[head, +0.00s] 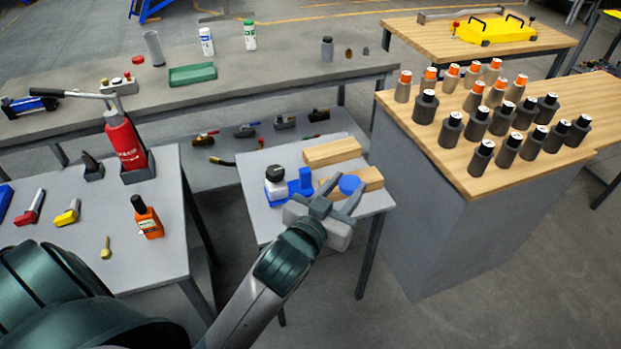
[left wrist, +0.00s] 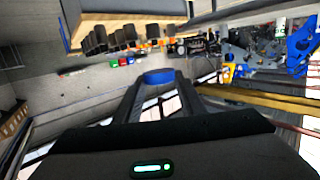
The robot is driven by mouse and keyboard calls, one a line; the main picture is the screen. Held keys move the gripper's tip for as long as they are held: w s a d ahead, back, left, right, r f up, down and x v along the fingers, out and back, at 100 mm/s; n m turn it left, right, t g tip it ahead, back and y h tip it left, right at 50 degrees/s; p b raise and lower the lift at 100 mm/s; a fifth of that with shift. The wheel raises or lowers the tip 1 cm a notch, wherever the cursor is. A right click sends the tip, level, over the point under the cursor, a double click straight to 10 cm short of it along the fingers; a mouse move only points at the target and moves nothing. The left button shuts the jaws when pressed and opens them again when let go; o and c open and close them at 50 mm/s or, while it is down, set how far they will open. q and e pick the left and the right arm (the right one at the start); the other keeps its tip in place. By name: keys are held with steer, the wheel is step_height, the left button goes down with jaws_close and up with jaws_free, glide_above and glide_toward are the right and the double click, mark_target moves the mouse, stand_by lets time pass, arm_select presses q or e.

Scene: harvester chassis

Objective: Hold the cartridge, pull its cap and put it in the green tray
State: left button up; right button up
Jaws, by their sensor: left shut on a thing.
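My left gripper (head: 338,192) is over the small grey table and shut on a blue round piece (head: 349,184), which looks like a cap. The piece also shows between the fingertips in the left wrist view (left wrist: 158,77). I cannot tell whether a cartridge body is attached beneath it. The green tray (head: 192,75) lies on the long grey bench at the back left, and no cap shows in it. A grey cylinder (head: 153,48) stands left of the tray, with a red round piece (head: 138,60) beside it. My right gripper is not in view.
The small table (head: 258,222) also holds a white and black bottle (head: 275,183), a blue fixture (head: 300,184) and wooden blocks (head: 332,151). Several capped cylinders (head: 480,155) crowd the wooden bench at right.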

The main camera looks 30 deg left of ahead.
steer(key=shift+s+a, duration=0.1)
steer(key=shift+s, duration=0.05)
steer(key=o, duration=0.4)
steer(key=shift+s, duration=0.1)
arm_select(q)
steer(key=shift+f, duration=0.1)
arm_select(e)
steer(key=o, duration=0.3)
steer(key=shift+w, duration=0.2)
arm_select(q)
steer(key=shift+w+a+f+b, duration=0.15)
steer(key=shift+a+f+b, duration=0.05)
steer(key=shift+b, duration=0.1)
steer(key=w+a+f+n+g+y+b, duration=0.1)
steer(key=w+a+f+n+y+b, duration=0.3)
steer(key=w+a+f+b, duration=0.3)
steer(key=a+f+y+b, duration=0.1)
steer(key=a+f+b, duration=0.3)
steer(key=a+f, duration=0.4)
steer(key=shift+w+a+y+b, duration=0.25)
steer(key=shift+w+y+b, duration=0.05)
steer(key=shift+y+b, duration=0.1)
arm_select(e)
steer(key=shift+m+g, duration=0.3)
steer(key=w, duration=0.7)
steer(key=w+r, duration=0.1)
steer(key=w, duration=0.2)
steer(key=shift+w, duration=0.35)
